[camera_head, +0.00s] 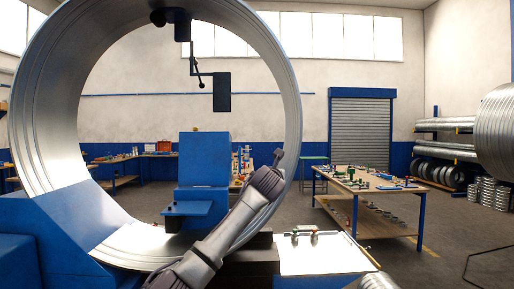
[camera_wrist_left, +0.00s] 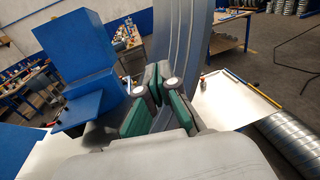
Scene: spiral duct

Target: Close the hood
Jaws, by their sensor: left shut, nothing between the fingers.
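A large ribbed metal ring (camera_head: 288,90) stands upright and also shows in the wrist view (camera_wrist_left: 185,45). Inside its outline in the head view is a blue machine body (camera_head: 203,155) with a flat blue shelf (camera_head: 188,208); the body also shows in the wrist view (camera_wrist_left: 75,50). A blue sloped cover (camera_head: 60,225) sits at the ring's lower left. I cannot tell which blue part is the hood. My left gripper (camera_head: 278,165) is shut and empty, in front of the ring's lower right side. Its green-padded fingers show in the wrist view (camera_wrist_left: 156,88). My right gripper is out of view.
A pale worktop (camera_head: 318,255) with small items lies right of my left arm. A wooden table (camera_head: 370,182) with tools stands farther back. A dark bracket (camera_head: 221,90) hangs inside the ring's outline. Spiral ducts (camera_head: 498,130) are at the right. Open floor lies beyond the worktop.

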